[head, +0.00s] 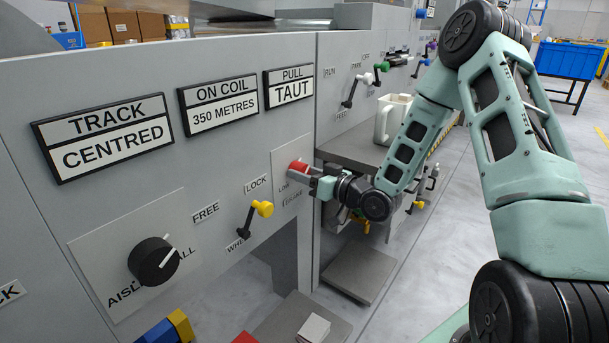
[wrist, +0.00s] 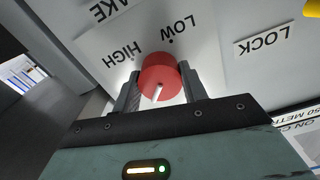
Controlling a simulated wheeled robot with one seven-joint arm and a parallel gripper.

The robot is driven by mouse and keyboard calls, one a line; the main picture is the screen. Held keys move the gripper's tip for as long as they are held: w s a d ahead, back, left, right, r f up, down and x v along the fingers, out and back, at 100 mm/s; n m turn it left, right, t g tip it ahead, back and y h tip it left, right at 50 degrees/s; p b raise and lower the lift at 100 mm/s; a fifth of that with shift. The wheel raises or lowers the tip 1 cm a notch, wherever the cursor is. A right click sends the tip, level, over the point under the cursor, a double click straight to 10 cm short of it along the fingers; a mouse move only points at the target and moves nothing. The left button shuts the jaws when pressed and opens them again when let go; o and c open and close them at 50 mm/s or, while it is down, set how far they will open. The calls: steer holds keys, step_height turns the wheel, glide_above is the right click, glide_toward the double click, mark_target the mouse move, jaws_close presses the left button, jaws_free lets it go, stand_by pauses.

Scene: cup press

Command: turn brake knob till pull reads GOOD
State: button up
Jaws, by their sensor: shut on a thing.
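The red brake knob (wrist: 158,74) sits on a light plate marked LOW and HIGH in the wrist view. A white pointer line shows on the knob's near side. My gripper (wrist: 160,84) is shut on the knob, one finger on each side. In the head view the red knob (head: 298,167) is partly hidden by my gripper (head: 308,171), which reaches it from the right. The pull display (head: 289,87) reads TAUT.
Other displays read TRACK CENTRED (head: 103,137) and ON COIL 350 METRES (head: 218,105). A black knob (head: 153,261) and a yellow-tipped lever (head: 259,212) stand out from the panel at left. A white jug (head: 391,120) stands on a grey shelf behind my arm.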

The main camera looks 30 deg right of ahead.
steer(key=shift+f, duration=0.1)
stand_by(0.3)
steer(key=o, duration=1)
steer(key=shift+c, duration=0.2)
steer(key=p+v, duration=0.5)
steer(key=v, duration=1.2)
steer(key=shift+s, duration=0.25)
steer(key=shift+w, duration=0.1)
